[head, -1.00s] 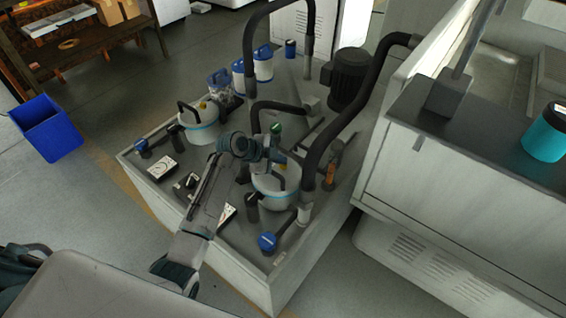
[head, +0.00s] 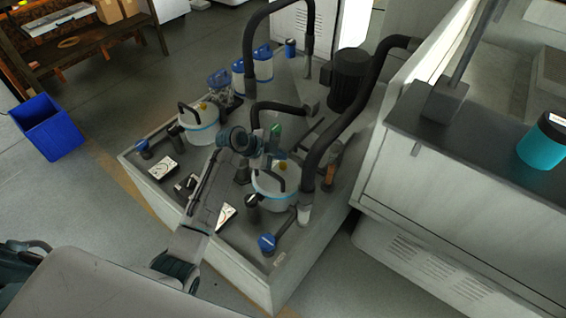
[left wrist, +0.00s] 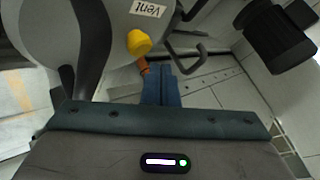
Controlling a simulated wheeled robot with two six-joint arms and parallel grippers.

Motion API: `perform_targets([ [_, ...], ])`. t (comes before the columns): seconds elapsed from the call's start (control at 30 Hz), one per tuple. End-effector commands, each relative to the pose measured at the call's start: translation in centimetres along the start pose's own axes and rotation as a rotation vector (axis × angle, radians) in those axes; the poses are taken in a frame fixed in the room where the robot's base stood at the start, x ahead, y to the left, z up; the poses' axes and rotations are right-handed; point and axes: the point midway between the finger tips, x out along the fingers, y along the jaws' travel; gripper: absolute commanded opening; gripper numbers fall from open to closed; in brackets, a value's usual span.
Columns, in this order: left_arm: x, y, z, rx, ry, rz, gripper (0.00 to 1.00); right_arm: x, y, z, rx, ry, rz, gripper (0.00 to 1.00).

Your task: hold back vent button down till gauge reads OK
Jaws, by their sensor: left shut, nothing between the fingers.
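Two white pots with blue-green bands and black handles stand on a grey bench: one farther left (head: 201,127) and one nearer right (head: 272,190). Each has a small yellow button on its lid, one on the far pot (head: 203,106) and one on the near pot (head: 283,166). My left gripper (head: 275,160) is shut and empty, above the near pot's lid.
Black hoses (head: 345,120) arch over the bench near the gripper. A black motor (head: 349,78) stands at the back. Blue knobs sit at the bench's left (head: 142,146) and front (head: 268,242).

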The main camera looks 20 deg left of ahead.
Motion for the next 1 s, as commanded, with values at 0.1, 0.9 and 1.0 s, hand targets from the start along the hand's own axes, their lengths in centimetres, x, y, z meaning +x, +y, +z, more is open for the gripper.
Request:
perform_targets([
  [0.1, -1.2, -0.9, -0.9, 0.001, 0.000, -0.001, 0.00, -1.4, 0.1, -0.1, 0.000, 0.000, 0.000, 0.00],
  [0.9, -2.8, -2.1, -2.0, 0.001, 0.000, -0.001, 0.00, -3.0, 0.3, -0.3, 0.000, 0.000, 0.000, 0.00],
  [1.0, -2.8, -2.1, -2.0, 0.001, 0.000, -0.001, 0.00, -3.0, 0.4, -0.4, -0.001, 0.001, 0.002, 0.00],
])
